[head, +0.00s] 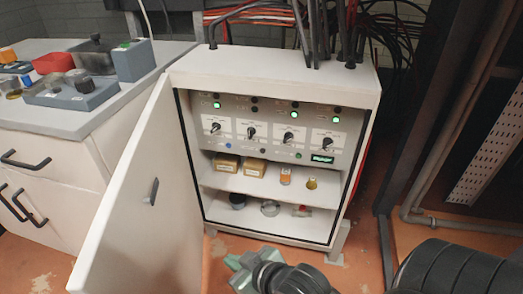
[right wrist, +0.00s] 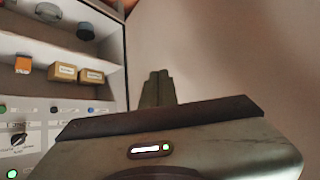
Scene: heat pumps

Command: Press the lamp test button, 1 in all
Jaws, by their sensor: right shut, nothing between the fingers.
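The open cabinet (head: 276,72) has a grey control panel (head: 243,112) with several rotary switches, lit green lamps and small buttons. A blue button (head: 228,146), a black button (head: 262,150) and a green button (head: 298,155) sit in its lower row. Their labels are too small to read, so I cannot tell which is the lamp test button. My right gripper (head: 235,262) is low in front of the cabinet, apart from the panel. In the right wrist view its fingers (right wrist: 157,88) are shut and empty, beside the cabinet opening. My left gripper is out of view.
The cabinet door (head: 135,200) stands open at the left of the opening. Shelves below the panel hold small boxes (head: 227,166), an orange item (head: 285,175) and other parts. A workbench (head: 60,122) stands at left. The floor right of the cabinet is partly clear.

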